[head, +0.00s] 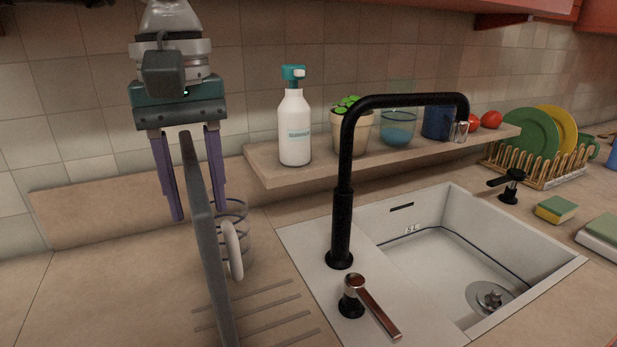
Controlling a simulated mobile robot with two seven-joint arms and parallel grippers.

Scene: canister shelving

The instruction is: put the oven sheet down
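The oven sheet (207,235) is a dark grey slab seen almost edge-on at the left of the head view. It stands steep, close to upright, over the counter beside the sink, and its lower end runs out of the picture. My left gripper (197,213) comes down from the top left. Its two purple fingers are spread, one on each side of the sheet's upper end, with a visible gap on both sides. Whether the sheet's bottom rests on the counter is hidden. My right gripper is not in view.
The black faucet (342,200) and sink (430,255) lie further right. A shelf (345,163) holds a soap bottle (295,128). The counter (95,285) at left is clear.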

